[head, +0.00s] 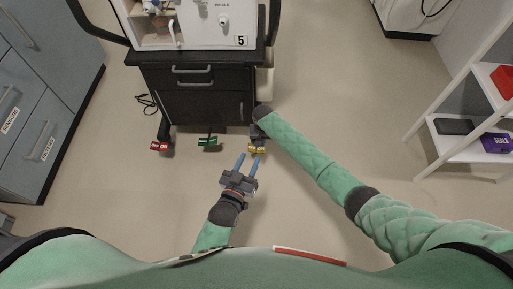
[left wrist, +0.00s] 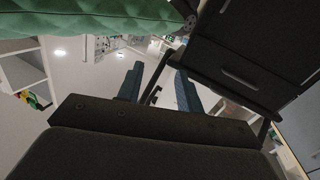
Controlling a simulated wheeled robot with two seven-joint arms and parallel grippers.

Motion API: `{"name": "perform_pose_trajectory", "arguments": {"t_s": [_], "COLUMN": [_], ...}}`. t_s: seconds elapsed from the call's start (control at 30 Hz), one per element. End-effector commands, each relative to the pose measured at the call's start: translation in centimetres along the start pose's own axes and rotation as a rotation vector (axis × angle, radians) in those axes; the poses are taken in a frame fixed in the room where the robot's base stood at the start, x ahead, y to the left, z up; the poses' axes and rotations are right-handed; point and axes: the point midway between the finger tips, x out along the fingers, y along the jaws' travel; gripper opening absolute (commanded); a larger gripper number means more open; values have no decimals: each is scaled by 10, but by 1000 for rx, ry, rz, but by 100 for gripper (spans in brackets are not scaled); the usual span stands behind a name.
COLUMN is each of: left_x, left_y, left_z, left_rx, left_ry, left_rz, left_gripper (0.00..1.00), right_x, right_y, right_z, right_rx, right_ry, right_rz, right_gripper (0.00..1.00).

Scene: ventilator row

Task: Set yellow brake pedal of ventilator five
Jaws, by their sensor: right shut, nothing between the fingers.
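The ventilator cart (head: 205,108) marked 5 stands at the top left with a black drawer base. Its yellow pedal (head: 256,149) sits low at the cart's right front foot. A green pedal (head: 208,142) and a red pedal (head: 158,146) lie to its left. My left gripper (head: 248,160) is open and empty, its blue fingers pointing at the yellow pedal from the front. Its spread fingers also show in the left wrist view (left wrist: 158,88). My right gripper (head: 258,137) is shut, small and partly hidden, right by the yellow pedal; I cannot tell whether it touches.
Grey-blue cabinets (head: 40,100) stand at the left. A white shelf (head: 465,125) with bins stands at the right. The floor around the cart's front is clear.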

Motion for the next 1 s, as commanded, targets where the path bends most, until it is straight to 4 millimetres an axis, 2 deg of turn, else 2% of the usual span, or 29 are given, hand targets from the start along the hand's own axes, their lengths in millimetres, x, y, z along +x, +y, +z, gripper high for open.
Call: {"name": "perform_pose_trajectory", "arguments": {"t_s": [1.0], "left_x": [-24], "left_y": [-3], "left_z": [82], "left_rx": [-28], "left_ry": [-255], "left_rz": [-12], "left_gripper": [36], "right_x": [-7], "right_y": [0], "right_z": [0], "right_rx": [0], "right_ry": [0], "right_rz": [0], "right_gripper": [0]}}
